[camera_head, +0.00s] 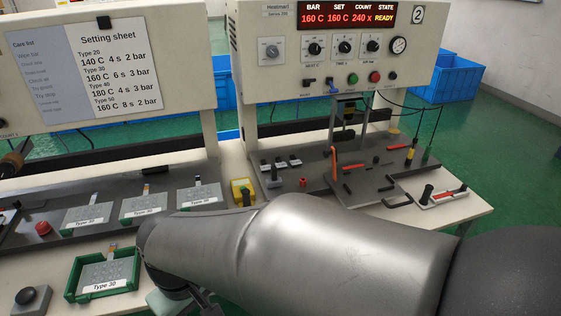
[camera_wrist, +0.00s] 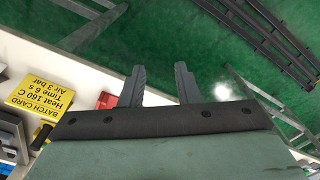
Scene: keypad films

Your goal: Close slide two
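The station marked 2 has a dark bed (camera_head: 330,190) on the right-hand bench, with a press head (camera_head: 348,115) above its back part. A dark plate with a black bar handle (camera_head: 397,203) at its front edge appears to be the slide. It reaches out toward the front of the bench; how far it is out I cannot tell exactly. My gripper (camera_wrist: 160,84) is open in the wrist view, its two fingers apart with only green floor between them. In the head view my arm hides most of it, low and left, well away from the handle.
A white fixture with a red lever (camera_head: 440,195) stands right of the handle. A yellow batch card block (camera_head: 242,191) sits at the bench's left; it also shows in the wrist view (camera_wrist: 45,100). A green tray (camera_head: 75,291) with a keypad lies at lower left.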

